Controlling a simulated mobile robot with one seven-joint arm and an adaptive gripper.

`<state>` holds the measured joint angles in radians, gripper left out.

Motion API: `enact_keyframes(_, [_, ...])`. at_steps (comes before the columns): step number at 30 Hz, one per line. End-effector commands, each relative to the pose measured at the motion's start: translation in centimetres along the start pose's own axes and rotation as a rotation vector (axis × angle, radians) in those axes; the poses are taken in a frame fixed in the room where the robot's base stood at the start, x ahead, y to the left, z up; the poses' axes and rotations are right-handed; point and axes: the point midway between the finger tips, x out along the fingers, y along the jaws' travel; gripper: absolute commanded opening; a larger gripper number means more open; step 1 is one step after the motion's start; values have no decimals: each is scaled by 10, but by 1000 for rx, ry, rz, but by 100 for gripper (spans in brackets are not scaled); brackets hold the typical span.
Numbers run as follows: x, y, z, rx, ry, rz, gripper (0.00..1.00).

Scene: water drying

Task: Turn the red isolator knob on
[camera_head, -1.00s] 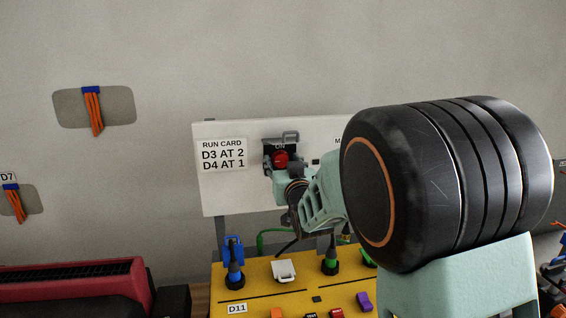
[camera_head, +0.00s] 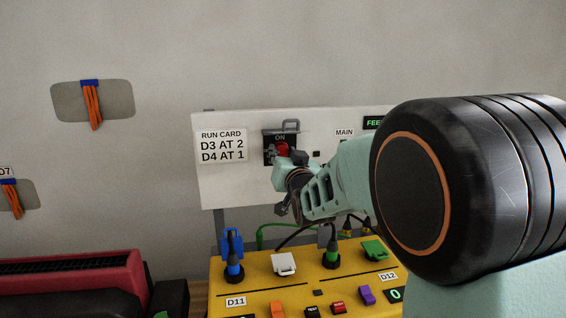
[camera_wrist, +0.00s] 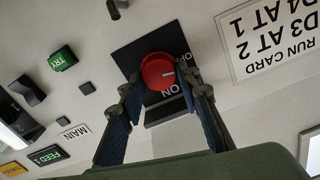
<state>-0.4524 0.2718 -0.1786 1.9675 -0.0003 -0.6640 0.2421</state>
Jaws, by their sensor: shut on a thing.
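The red isolator knob (camera_head: 283,149) sits on a black plate (camera_head: 268,156) on the white panel. "ON" is printed above it in the head view. In the wrist view the red knob (camera_wrist: 158,72) is between the two fingertips, with a pale mark on its face pointing right toward partly hidden lettering; "ON" is below it, upside down. My gripper (camera_wrist: 163,88) is shut on the knob, one finger at each side. In the head view my gripper (camera_head: 290,163) reaches the knob from the right and covers part of it and the plate.
A run card (camera_head: 222,146) is left of the plate. A metal loop (camera_head: 291,125) stands above it. MAIN (camera_head: 344,132) and feed (camera_head: 375,123) labels are to the right. Below is a yellow console (camera_head: 262,292) with plugs, cables and buttons. A red case (camera_head: 80,285) lies at the left.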

Motion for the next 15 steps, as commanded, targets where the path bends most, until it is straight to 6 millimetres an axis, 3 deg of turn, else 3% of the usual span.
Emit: enact_keyframes(15, [0,5,6,486,5,0,7])
